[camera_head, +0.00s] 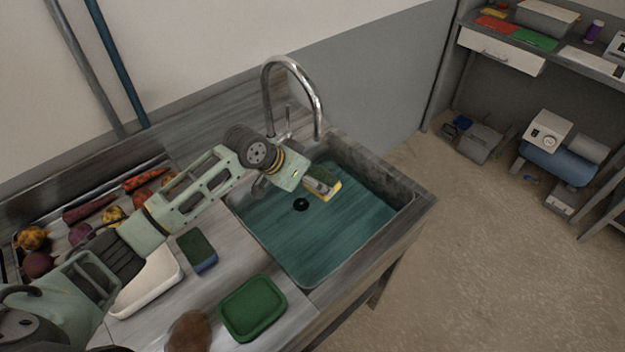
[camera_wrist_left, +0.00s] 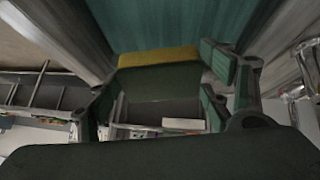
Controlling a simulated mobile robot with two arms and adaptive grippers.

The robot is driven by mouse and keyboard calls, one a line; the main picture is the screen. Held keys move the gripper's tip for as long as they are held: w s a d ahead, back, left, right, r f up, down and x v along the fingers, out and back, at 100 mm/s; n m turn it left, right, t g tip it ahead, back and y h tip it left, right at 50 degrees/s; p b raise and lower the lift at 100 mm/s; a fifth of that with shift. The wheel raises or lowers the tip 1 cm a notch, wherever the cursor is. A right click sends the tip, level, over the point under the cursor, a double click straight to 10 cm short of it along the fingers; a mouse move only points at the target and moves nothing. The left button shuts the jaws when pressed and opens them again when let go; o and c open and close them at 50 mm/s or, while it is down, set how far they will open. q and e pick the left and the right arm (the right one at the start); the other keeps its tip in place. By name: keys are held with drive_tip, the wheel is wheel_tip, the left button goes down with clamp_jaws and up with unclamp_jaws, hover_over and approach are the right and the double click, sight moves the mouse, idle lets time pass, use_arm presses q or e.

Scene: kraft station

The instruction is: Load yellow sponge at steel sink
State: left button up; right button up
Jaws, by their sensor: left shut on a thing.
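The yellow sponge (camera_head: 325,187), with a dark green scrub side, is at the tip of my left gripper (camera_head: 312,183), over the steel sink (camera_head: 405,207). My left gripper is shut on it. In the left wrist view the sponge (camera_wrist_left: 158,58) shows as a yellow strip above a dark green face, between the fingers of my left gripper (camera_wrist_left: 160,95). The sink holds teal water with a dark drain to the left of the sponge. I cannot tell whether the sponge touches the water. My right gripper is not in view.
A curved steel faucet (camera_head: 292,65) stands at the sink's back edge. A blue-and-green sponge (camera_head: 197,251), a green lidded box (camera_head: 252,307), a white tray (camera_head: 150,285) and a brown lump (camera_head: 188,333) lie on the counter. Vegetables (camera_head: 147,179) fill a tray at left.

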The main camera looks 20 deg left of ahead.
use_arm(q)
wheel_tip(320, 180, down, 2)
drive_tip(key=shift+f+b, duration=0.15)
drive_tip(key=shift+b, duration=0.65)
wheel_tip(320, 180, down, 7)
drive_tip(key=b, duration=0.3)
drive_tip(key=shift+f, duration=0.2)
drive_tip(key=shift+r, duration=0.1)
wheel_tip(320, 180, up, 11)
drive_tip(key=p, duration=1)
idle(1.8)
wheel_tip(320, 180, up, 4)
drive_tip(key=p, duration=0.4)
idle(0.3)
